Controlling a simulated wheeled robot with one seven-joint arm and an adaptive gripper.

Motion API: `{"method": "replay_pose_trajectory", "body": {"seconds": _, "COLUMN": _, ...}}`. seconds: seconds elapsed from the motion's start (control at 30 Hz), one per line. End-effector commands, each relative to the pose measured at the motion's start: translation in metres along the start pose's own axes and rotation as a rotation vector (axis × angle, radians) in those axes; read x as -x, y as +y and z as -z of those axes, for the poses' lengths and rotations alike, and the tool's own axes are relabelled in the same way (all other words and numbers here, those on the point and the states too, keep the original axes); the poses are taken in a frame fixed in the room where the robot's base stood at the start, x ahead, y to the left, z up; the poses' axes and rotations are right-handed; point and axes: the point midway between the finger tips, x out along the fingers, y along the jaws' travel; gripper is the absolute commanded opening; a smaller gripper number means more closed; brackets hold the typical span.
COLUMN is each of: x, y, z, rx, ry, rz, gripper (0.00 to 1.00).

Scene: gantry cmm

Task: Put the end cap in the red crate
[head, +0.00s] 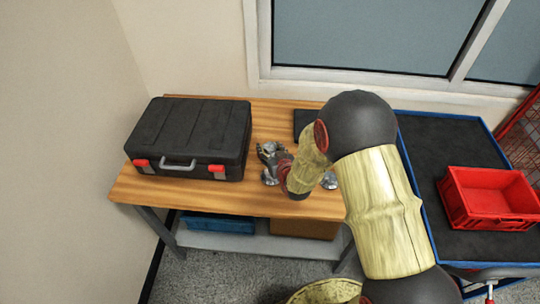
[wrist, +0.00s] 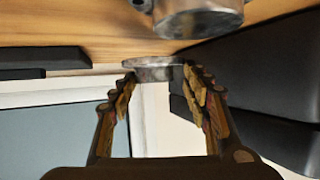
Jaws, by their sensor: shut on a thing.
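In the wrist view, my gripper (wrist: 159,73) is shut on a grey metal disc-like part, which I take to be the end cap (wrist: 153,72). It sits between the two fingertips, close to the wooden table top; I cannot tell whether it touches the wood. The red crate (head: 492,215) stands on the blue-edged cart at the right and looks empty. It is well away from my gripper.
The black case (head: 190,128) stands on the wooden table (head: 230,202), left of my gripper. Another metal part (head: 329,181) is partly hidden behind my arm. A large metal part (wrist: 196,18) is near in the wrist view. The cart's dark mat (head: 455,150) has free room.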

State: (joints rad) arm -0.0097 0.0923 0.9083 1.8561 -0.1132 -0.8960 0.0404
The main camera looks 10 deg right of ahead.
Motion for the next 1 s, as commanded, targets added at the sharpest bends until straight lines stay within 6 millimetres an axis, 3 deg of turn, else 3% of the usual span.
{"method": "replay_pose_trajectory", "body": {"seconds": 0.2, "x": -0.011, "y": 0.0, "z": -0.029, "rx": 0.0, "ry": -0.001, "rz": 0.0, "gripper": 0.16}}
{"method": "replay_pose_trajectory", "body": {"seconds": 0.6, "x": -0.013, "y": 0.0, "z": -0.032, "rx": 0.0, "ry": 0.0, "rz": 0.0, "gripper": 0.16}}
{"method": "replay_pose_trajectory", "body": {"seconds": 0.63, "x": -0.012, "y": 0.0, "z": -0.032, "rx": 0.0, "ry": -0.001, "rz": 0.0, "gripper": 0.49}}
{"method": "replay_pose_trajectory", "body": {"seconds": 0.9, "x": -0.012, "y": 0.0, "z": -0.031, "rx": 0.0, "ry": -0.001, "rz": 0.0, "gripper": 0.65}}
{"method": "replay_pose_trajectory", "body": {"seconds": 1.0, "x": -0.012, "y": 0.0, "z": -0.031, "rx": 0.0, "ry": -0.001, "rz": 0.0, "gripper": 0.66}}
